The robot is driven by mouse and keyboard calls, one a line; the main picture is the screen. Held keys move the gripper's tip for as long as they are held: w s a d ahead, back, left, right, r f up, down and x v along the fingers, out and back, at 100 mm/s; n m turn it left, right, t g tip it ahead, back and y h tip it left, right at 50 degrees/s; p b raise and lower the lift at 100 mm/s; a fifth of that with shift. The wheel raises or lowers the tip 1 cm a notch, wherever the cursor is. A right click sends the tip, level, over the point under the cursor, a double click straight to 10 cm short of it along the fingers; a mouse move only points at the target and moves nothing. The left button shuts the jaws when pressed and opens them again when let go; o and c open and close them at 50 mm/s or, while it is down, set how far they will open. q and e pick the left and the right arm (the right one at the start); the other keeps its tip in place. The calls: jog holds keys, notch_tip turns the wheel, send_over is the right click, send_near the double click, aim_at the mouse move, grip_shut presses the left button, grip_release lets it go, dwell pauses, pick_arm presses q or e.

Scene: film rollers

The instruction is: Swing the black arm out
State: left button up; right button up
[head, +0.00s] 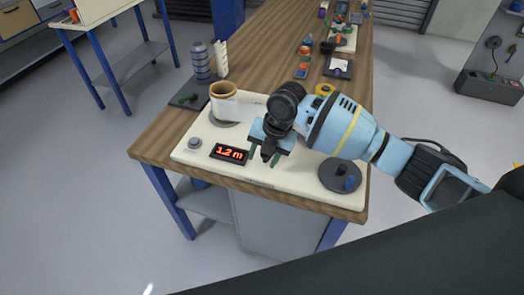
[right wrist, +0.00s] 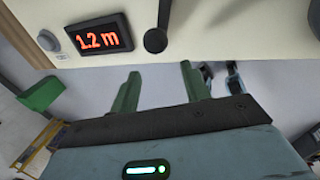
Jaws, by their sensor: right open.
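The black arm (right wrist: 156,38) shows in the right wrist view as a short dark bar with a rounded end, just right of the red "1.2 m" display (right wrist: 104,35). The rest of it is cut off by the frame's top edge. My right gripper (right wrist: 160,70) is open and empty, its two green fingers apart. The rounded end lies ahead of the gap between the fingertips, and I see no contact. In the head view my right gripper (head: 264,158) hangs over the cream machine plate (head: 215,132), beside the display (head: 230,153), and covers much of the black arm. My left gripper is out of view.
A tan roll (head: 223,88) stands on the plate's left part. A grey button (head: 194,143) sits left of the display. Several small items lie farther back on the wooden bench (head: 272,40).

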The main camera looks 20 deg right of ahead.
aim_at(265, 155)
jog(key=shift+n+h, duration=0.4)
jog(key=shift+n, duration=0.5)
jog(key=w+d+r, duration=0.1)
jog(key=r, duration=0.1)
jog(key=w+d+r, duration=0.1)
jog(key=r, duration=0.1)
jog(key=shift+w+d+r, duration=0.1)
jog(key=shift+w+d, duration=0.2)
jog(key=shift+d, duration=0.05)
jog(key=shift+w+a+f, duration=0.1)
jog(key=shift+a+f, duration=0.15)
jog(key=shift+f, duration=1.05)
jog(key=shift+w+a+f, duration=0.1)
jog(key=shift+a+f, duration=0.1)
jog(key=shift+f, duration=1.05)
jog(key=shift+w+a+f, duration=0.1)
jog(key=shift+a+f, duration=0.15)
jog(key=shift+f, duration=1.05)
grip_shut()
